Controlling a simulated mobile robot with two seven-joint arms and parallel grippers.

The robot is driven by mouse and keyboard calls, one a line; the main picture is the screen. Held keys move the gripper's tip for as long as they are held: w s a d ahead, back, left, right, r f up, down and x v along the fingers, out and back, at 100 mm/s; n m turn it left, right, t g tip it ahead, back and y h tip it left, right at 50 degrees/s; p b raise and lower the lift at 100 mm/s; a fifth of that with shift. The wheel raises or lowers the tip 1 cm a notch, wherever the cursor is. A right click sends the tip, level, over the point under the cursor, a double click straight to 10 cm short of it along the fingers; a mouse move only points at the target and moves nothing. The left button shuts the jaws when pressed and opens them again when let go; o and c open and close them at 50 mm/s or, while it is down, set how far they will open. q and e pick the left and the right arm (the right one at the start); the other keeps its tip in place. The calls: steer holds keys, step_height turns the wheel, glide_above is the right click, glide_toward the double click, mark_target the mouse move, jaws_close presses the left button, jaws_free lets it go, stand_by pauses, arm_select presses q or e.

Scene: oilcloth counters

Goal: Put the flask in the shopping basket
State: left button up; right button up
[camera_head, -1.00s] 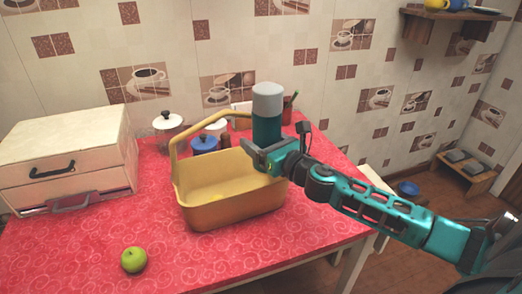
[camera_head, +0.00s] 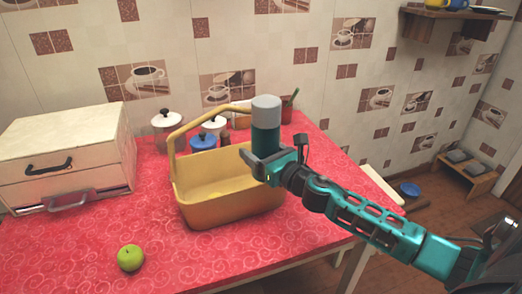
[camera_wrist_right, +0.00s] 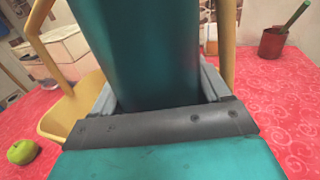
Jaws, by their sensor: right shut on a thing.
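The flask (camera_head: 266,124) is a dark teal cylinder with a grey cap, held upright in my right gripper (camera_head: 264,158). In the head view it shows over the right rear part of the shopping basket. The shopping basket (camera_head: 234,212) is yellow with an arched handle and stands on the red table. In the right wrist view the flask (camera_wrist_right: 142,50) fills the middle between the fingers, and the basket (camera_wrist_right: 58,122) shows behind it at the left. How far the flask is above the basket rim, I cannot tell. My left gripper is not in view.
A green apple (camera_head: 130,258) lies at the front left of the red table (camera_head: 60,250). A white drawer box (camera_head: 66,155) stands at the left. Lidded jars, including a blue-lidded one (camera_head: 203,142), stand behind the basket. A cup with a green stick (camera_head: 287,112) stands at the back right.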

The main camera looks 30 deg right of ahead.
steer(key=shift+f, duration=0.15)
steer(key=o, duration=1.6)
steer(key=shift+c, duration=0.2)
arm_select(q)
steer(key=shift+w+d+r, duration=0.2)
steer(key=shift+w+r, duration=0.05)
arm_select(e)
steer(key=shift+r, duration=0.3)
steer(key=shift+r+p, duration=0.5)
steer(key=shift+p, duration=0.15)
steer(key=s, duration=0.2)
steer(key=shift+s+f+b, duration=0.3)
steer(key=shift+f, duration=0.05)
arm_select(q)
steer(key=shift+b, duration=0.5)
arm_select(e)
steer(key=s, duration=0.9)
steer(key=shift+s+d, duration=0.2)
steer(key=shift+d, duration=0.25)
